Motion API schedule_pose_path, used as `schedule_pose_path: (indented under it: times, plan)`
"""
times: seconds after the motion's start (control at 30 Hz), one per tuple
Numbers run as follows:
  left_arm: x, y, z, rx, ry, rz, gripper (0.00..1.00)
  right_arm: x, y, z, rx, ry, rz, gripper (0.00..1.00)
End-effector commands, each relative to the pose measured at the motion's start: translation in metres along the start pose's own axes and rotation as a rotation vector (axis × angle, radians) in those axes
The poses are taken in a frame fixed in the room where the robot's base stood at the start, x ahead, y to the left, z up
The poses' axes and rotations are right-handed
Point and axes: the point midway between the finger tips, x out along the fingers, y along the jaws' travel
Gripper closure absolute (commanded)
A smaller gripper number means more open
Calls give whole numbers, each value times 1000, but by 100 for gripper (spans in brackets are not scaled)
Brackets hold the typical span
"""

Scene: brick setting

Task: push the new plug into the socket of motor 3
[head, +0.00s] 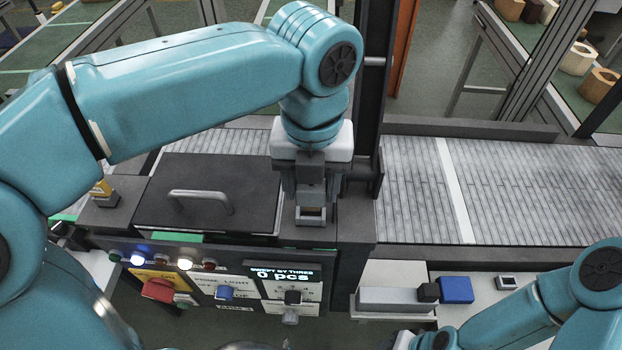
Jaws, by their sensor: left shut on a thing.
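My left gripper (311,197) points straight down over the dark machine top, just right of the black lid. It is shut on a small grey block (311,215), which shows at its fingertips, low against the machine top. I take this block to be the plug. The fingers hide most of it, and I cannot tell whether it touches or sits in a socket. No motor 3 label is readable. My right arm comes in at the lower right. Only a pale part near its gripper shows at the bottom edge; its fingers are hidden.
A black lid with a handle (201,196) lies left of my left gripper. Below is a control panel (226,282) with lamps, knobs and a "0 pcs" display. A slatted conveyor (510,190) runs right. A white shelf holds a grey block (390,299) and a blue block (457,290).

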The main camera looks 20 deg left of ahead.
Motion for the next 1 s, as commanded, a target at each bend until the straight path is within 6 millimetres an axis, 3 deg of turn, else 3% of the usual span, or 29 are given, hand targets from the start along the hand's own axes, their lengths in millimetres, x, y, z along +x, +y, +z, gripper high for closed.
schedule_pose_path:
  times: [1.0]
  plan:
    - [30, 0, 0, 0, 1, 1, 77, 19, 7, 0, 0, 0, 0, 57]
